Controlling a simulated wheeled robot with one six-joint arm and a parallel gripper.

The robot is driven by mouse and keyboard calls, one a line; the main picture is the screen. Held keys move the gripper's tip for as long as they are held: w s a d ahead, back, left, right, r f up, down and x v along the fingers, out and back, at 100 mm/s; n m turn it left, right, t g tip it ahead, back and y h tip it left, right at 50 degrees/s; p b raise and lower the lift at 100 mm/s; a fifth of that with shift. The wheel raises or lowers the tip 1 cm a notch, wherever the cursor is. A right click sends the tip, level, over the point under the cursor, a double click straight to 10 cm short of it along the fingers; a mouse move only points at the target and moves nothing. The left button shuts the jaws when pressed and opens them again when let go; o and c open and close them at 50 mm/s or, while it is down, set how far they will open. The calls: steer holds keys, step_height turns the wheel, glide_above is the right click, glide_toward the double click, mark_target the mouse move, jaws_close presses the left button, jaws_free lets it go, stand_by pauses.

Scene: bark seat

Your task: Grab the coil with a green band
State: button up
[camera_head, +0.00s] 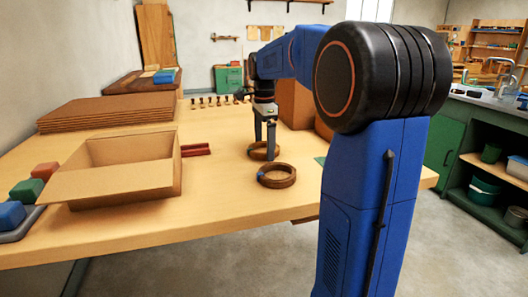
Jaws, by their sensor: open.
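Two brown coils lie flat on the wooden table. The front coil (279,181) has a small blue band on its left side. The rear coil (254,155) has a small band at its left that looks greenish, though it is too small to be sure. My gripper (265,151) points down at the rear coil with its fingers apart, one finger reaching down in front of the coil. Part of the rear coil is hidden behind the fingers. I cannot tell whether the fingers touch it.
An open cardboard box (120,180) stands left of the coils, with dark red bars (196,150) beside it. Stacked brown sheets (105,113) lie behind the box. Coloured blocks (28,190) sit at the left edge. Brown containers (296,105) stand behind my arm. The table's front middle is clear.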

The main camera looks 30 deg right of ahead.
steer(key=c, duration=1)
steer(key=shift+r, duration=0.1)
